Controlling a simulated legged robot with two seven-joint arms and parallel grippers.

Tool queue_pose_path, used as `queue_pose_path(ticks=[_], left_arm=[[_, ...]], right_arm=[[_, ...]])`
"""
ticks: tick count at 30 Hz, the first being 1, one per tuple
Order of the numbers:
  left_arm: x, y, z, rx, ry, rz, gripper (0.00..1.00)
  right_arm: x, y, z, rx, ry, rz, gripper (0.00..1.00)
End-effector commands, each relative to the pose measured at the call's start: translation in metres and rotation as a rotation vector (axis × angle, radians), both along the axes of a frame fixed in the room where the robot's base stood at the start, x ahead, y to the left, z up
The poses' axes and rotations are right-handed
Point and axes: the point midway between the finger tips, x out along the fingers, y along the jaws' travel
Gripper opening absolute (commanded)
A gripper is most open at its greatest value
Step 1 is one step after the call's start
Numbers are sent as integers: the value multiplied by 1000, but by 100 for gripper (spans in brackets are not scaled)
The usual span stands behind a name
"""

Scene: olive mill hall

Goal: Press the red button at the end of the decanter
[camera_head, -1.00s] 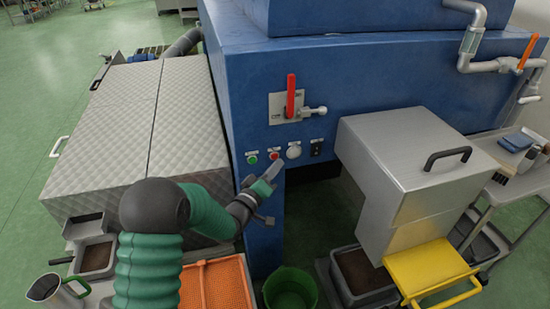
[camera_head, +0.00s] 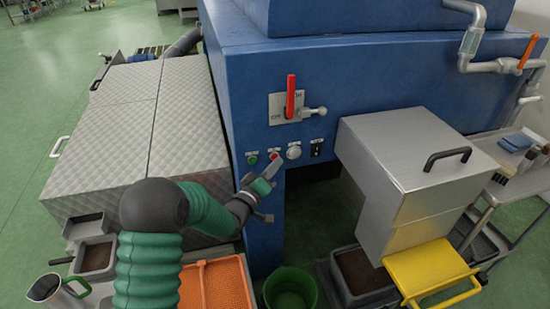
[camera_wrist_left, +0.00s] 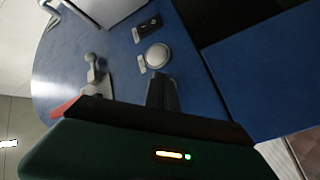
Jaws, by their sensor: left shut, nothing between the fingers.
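The red button (camera_head: 274,156) is on the end face of the blue decanter (camera_head: 335,95). A green button (camera_head: 253,160) is to its left and a pale round knob (camera_head: 294,152) to its right. My left gripper (camera_head: 274,167) is shut and empty, with its tips just below the red button; I cannot tell whether they touch it. In the left wrist view the shut fingers (camera_wrist_left: 161,92) point at the blue panel beside the pale knob (camera_wrist_left: 157,55), and the red button is hidden. My right gripper is not in view.
A red lever (camera_head: 291,96) on a plate sits above the buttons. A steel box (camera_head: 400,165) juts out at right over a yellow step (camera_head: 428,270). A green bucket (camera_head: 290,290) and an orange crate (camera_head: 215,288) stand below.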

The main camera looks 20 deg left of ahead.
Motion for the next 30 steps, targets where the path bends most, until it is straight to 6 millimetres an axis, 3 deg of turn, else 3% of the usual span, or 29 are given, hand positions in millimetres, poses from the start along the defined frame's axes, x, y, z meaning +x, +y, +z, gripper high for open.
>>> queue_pose_path(ticks=[30], left_arm=[[6, 4, 0, 0, 0, 1, 0]], right_arm=[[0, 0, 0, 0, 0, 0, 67]])
